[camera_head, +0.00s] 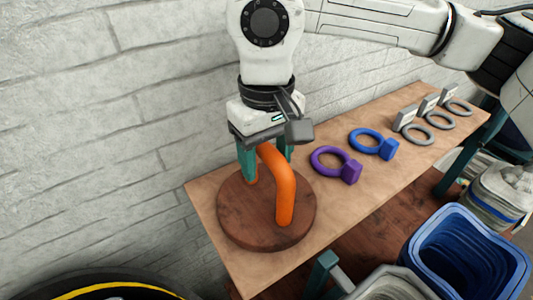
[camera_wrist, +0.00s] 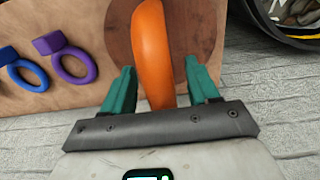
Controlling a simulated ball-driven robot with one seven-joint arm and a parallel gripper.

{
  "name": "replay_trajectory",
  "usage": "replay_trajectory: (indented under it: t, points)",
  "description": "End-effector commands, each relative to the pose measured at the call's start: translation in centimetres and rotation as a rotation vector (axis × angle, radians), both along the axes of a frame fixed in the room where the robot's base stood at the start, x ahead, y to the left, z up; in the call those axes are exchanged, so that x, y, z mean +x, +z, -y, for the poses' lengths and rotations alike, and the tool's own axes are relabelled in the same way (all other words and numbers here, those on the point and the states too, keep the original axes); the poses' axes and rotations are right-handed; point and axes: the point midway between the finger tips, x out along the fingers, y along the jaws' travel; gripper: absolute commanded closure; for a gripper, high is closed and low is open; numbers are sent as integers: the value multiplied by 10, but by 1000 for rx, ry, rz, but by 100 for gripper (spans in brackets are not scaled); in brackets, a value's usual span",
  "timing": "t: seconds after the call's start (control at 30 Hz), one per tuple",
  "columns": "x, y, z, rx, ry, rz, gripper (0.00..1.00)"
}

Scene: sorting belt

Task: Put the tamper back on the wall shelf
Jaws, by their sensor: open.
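The tamper is a round dark-brown wooden disc (camera_head: 235,212) with an arched orange handle (camera_head: 284,200). It lies flat on the near end of a light wooden board (camera_head: 345,205) that runs along the white brick wall. My gripper (camera_head: 267,168) is above the disc, pointing down, with its teal fingers open on either side of the handle. In the wrist view the orange handle (camera_wrist: 153,50) passes between the two fingers (camera_wrist: 160,76), with gaps visible on both sides. The handle's end toward the wall is partly hidden by my gripper.
A purple ring (camera_head: 330,158), a blue ring (camera_head: 368,137) and several grey rings (camera_head: 412,134) with blocks lie farther along the board. A blue bin (camera_head: 465,255) and a grey container (camera_head: 390,285) stand at lower right. A dark round rim with a yellow stripe (camera_head: 110,287) is at lower left.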

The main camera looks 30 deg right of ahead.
Motion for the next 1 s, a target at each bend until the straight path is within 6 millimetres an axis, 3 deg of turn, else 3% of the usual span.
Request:
replay_trajectory:
  t: [0.17,0.6,0.8,1.0]
  points:
    - [1,15,0,-1,-1,3,40]
    - [1,101,0,-1,0,2,40]
    - [0,119,0,-1,0,0,40]
    - [0,123,0,0,0,-1,40]
